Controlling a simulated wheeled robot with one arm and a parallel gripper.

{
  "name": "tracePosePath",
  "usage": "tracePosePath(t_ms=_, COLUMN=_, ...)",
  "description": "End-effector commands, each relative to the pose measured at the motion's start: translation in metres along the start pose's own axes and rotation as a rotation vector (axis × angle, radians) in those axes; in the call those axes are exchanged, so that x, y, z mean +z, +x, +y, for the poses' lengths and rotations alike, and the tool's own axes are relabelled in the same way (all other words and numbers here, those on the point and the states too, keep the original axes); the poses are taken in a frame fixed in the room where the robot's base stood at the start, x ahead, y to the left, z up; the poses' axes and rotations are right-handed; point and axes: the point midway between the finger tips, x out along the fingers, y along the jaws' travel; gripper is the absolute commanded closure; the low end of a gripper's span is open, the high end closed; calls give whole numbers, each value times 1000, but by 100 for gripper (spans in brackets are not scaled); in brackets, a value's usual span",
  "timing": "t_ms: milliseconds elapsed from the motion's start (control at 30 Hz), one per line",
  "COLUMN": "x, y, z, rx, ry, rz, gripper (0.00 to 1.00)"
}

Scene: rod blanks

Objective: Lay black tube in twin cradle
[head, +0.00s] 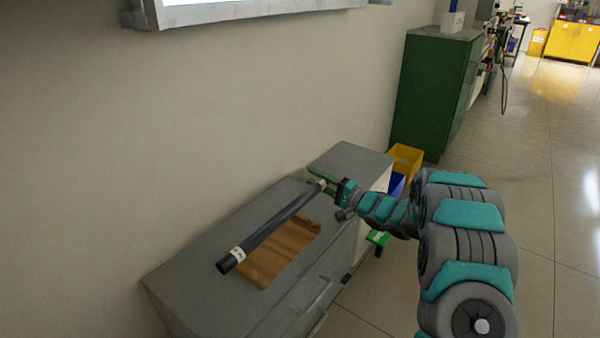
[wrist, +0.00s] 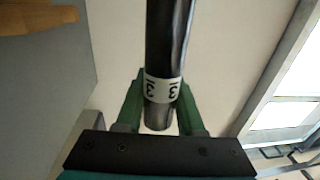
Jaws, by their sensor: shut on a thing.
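The black tube (head: 272,226) is long and has a white label band near each end. My gripper (head: 324,185) is shut on its right, far end, and the tube slants from there toward the near left. In the wrist view, the tube (wrist: 167,40) runs up from between the green fingers (wrist: 160,108), with a band marked 3 at the grip. A brown wooden piece (head: 275,262), seemingly the twin cradle, lies on the grey cabinet top below the tube. The tube hides part of it, and its grooves are not clear. Its edge shows in the wrist view (wrist: 38,20).
The grey cabinet (head: 195,288) stands against the wall, with drawer handles in front. Another grey-topped unit (head: 350,162) adjoins its far end. Yellow (head: 405,160) and blue bins and a tall green cabinet (head: 432,95) stand beyond. Open floor lies to the right.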

Motion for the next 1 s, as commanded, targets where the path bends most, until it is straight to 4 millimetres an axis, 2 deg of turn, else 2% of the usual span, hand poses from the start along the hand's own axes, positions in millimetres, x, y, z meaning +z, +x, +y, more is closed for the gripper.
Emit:
tracePosePath(t_ms=267, x=0, y=-1, z=9, rx=-1, ry=3, rz=1, gripper=100)
tracePosePath(t_ms=1000, x=0, y=-7, z=63, rx=-1, ry=2, rz=1, gripper=100)
